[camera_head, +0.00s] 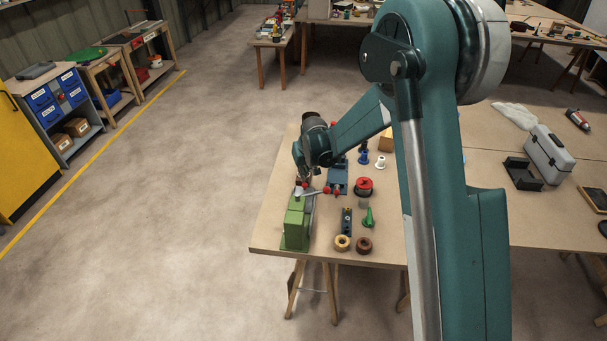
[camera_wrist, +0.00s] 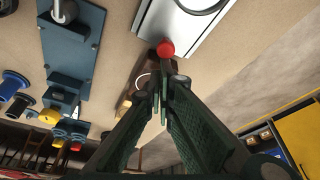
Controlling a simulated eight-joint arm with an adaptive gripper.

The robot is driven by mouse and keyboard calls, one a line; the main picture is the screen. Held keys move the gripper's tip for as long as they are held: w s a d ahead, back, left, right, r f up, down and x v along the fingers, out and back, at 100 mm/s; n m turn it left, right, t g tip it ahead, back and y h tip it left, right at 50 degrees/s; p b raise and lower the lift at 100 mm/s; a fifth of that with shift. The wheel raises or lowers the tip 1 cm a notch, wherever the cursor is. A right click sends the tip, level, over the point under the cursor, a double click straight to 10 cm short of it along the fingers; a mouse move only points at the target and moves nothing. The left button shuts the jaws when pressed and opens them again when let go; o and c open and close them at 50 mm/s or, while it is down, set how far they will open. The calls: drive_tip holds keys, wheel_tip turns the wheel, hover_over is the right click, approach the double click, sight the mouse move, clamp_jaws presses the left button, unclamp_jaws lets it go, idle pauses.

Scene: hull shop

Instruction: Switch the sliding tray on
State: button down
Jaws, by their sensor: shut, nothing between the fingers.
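My gripper (camera_head: 304,179) is at the left end of the workbench, low over a green machine (camera_head: 296,224) with a pale metal part beside it. In the wrist view my gripper (camera_wrist: 162,92) is shut, with nothing between the fingers. A red knob (camera_wrist: 165,49) is just beyond the fingertips, at the edge of a silver plate (camera_wrist: 188,24); I cannot tell whether the fingers touch it. No part is labelled as the sliding tray; the silver plate may belong to it. Its switch state cannot be told.
A blue device (camera_wrist: 72,52) lies beside the silver plate. A red spool (camera_head: 363,187), a green cone (camera_head: 368,218), a yellow ring (camera_head: 342,243) and a brown ring (camera_head: 364,246) stand close by. A grey toolbox (camera_head: 548,153) is farther right. The floor left of the bench is clear.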

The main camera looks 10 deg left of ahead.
sight(300, 193)
drive_tip(key=s+b, duration=0.1)
drive_tip(key=s, duration=0.9)
drive_tip(key=shift+s+b, duration=0.3)
drive_tip(key=shift+s+f, duration=0.1)
drive_tip(key=shift+w+a+r, duration=0.15)
drive_tip(key=shift+w+a, duration=0.15)
drive_tip(key=shift+w, duration=0.3)
drive_tip(key=shift+w+a+r, duration=0.1)
drive_tip(key=shift+w+a, duration=0.2)
drive_tip(key=shift+w, duration=0.35)
drive_tip(key=shift+w+a+r, duration=0.15)
drive_tip(key=shift+w+a, duration=0.15)
drive_tip(key=shift+w, duration=0.3)
drive_tip(key=shift+w+r, duration=0.15)
drive_tip(key=shift+r, duration=0.1)
drive_tip(key=p+v, duration=0.1)
drive_tip(key=v, duration=0.8)
drive_tip(key=shift+r, duration=0.25)
